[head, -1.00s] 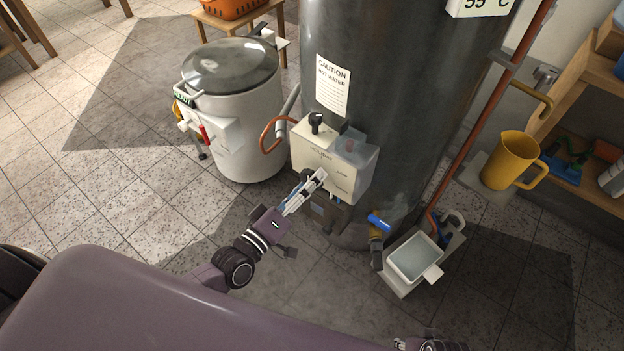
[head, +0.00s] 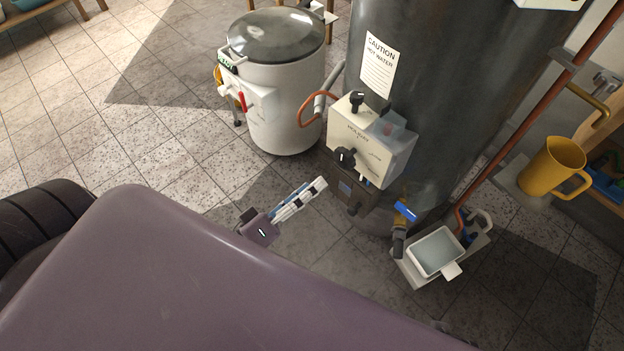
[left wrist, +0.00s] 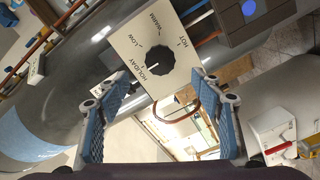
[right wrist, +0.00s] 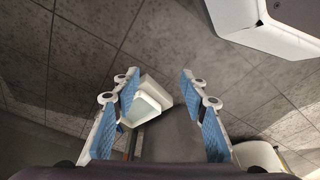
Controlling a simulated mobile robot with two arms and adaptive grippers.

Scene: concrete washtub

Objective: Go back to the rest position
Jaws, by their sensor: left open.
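My left gripper (head: 316,187) is off the cream control box (head: 355,137), a short way to its lower left, and holds nothing. In the left wrist view my left gripper (left wrist: 160,79) has its blue-padded fingers spread wide. The box's black dial (left wrist: 155,68) shows beyond them, with HOLIDAY, LOW, WARM and HOT around it. The dial (head: 345,158) also shows in the head view. My right gripper (right wrist: 160,77) is open and empty in the right wrist view, above the floor. It does not show in the head view.
The dark tank (head: 440,100) stands behind the box. A white lidded boiler (head: 285,105) is to its left. A water-filled tray (head: 436,252) sits below a blue-handled tap (head: 405,211). A yellow jug (head: 552,168) is at the right. Tiled floor is open at left.

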